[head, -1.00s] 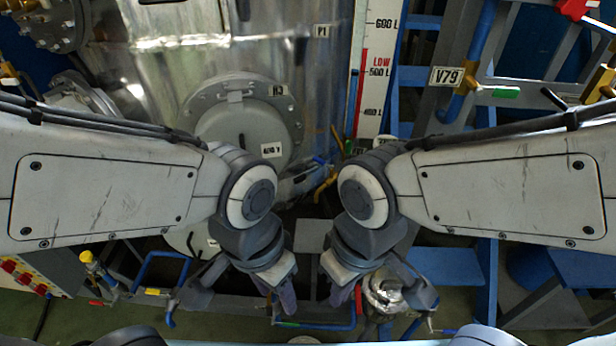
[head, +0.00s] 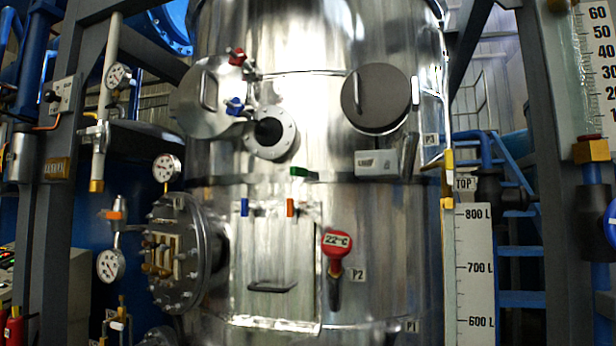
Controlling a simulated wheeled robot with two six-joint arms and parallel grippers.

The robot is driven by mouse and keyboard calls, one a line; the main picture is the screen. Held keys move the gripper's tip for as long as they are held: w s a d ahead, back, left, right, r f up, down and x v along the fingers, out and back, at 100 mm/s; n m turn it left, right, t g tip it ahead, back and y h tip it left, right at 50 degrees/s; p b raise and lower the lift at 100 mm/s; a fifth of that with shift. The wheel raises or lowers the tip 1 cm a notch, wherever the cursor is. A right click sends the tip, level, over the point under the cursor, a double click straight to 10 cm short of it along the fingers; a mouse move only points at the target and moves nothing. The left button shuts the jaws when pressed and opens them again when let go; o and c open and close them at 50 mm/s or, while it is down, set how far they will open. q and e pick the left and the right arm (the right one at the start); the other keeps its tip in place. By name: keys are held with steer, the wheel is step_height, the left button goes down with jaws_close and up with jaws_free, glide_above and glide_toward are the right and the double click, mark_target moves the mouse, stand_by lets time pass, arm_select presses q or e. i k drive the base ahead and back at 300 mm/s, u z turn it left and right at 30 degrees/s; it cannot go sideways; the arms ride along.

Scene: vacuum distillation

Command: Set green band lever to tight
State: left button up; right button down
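A small green piece (head: 303,172) sits on the steel tank (head: 390,230), just below the round port in the upper middle. It is short and lies roughly level. I cannot tell whether it is the green band lever, or whether it is tight or loose.
A round flanged hatch (head: 178,252) juts out at the tank's left. A red 22°C gauge (head: 336,244) hangs at the middle. A white level scale (head: 474,275) stands at the right. Grey frame posts (head: 570,200) flank the tank.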

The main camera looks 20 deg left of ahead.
mark_target(295, 171)
steer(key=k, duration=0.5)
steer(key=u, duration=1.85)
steer(key=i, duration=0.3)
steer(key=z, duration=1.6)
steer(key=i, duration=0.5)
